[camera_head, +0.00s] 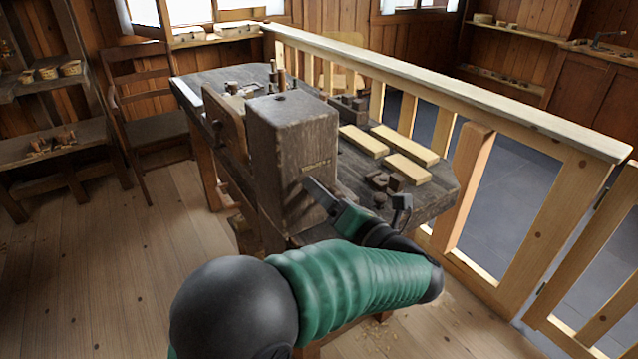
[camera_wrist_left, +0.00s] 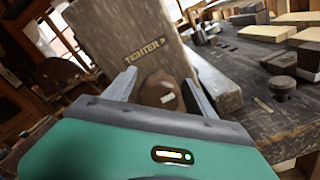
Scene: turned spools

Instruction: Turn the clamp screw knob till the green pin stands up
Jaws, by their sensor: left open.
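A tall dark wooden block (camera_head: 285,150) stands at the near end of the workbench, with a small dark hole in its top. In the left wrist view, a round brown knob (camera_wrist_left: 160,90) with a pale mark is on the block's face, below the word "TIGHTER" and an arrow (camera_wrist_left: 145,52). My left gripper (camera_wrist_left: 161,92) is open, with one finger on each side of the knob; contact is not clear. In the head view my left gripper (camera_head: 325,192) is at the block's face and the knob cannot be made out. I see no green pin.
The workbench (camera_head: 435,187) holds pale wooden planks (camera_head: 405,168) and small dark blocks (camera_head: 385,182) to the right of the block. A wooden railing (camera_head: 450,90) runs behind and right. The floor on the left is clear up to a chair (camera_head: 150,125) and shelves.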

